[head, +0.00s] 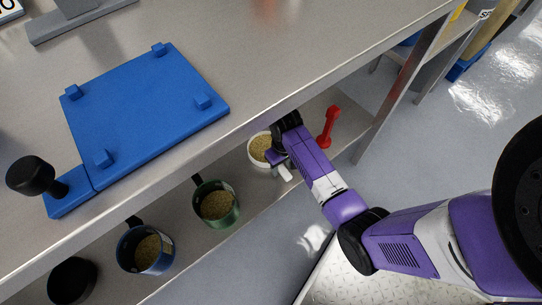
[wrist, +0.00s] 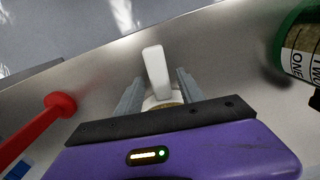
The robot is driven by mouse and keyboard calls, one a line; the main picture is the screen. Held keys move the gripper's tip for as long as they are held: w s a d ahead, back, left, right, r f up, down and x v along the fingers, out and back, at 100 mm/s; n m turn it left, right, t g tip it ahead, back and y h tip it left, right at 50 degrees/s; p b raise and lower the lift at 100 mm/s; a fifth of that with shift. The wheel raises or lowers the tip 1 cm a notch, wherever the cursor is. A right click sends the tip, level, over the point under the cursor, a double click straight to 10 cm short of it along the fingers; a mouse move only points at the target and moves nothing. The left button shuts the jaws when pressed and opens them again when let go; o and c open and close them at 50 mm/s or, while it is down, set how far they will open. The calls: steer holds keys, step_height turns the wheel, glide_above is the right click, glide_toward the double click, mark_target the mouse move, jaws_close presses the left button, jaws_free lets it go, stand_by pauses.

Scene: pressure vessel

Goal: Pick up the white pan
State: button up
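The white pan (head: 257,147) sits on the lower shelf under the bench and holds grainy tan contents. Its white handle (head: 285,174) points toward the front edge of the shelf. My gripper (head: 280,161) is at the pan, reaching in under the bench edge, and its arm hides part of the pan. In the wrist view my gripper (wrist: 159,78) is open, with one finger on each side of the white handle (wrist: 156,70). A gap shows between the handle and each finger. Most of the pan body is hidden behind the gripper there.
A green pan (head: 216,204), a blue pan (head: 146,250) and a black pan (head: 72,281) stand on the shelf to the left. A red tool (head: 328,128) is close on the right. The bench top (head: 270,50) overhangs the shelf and carries a blue plate (head: 145,110).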

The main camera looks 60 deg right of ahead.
jaws_close()
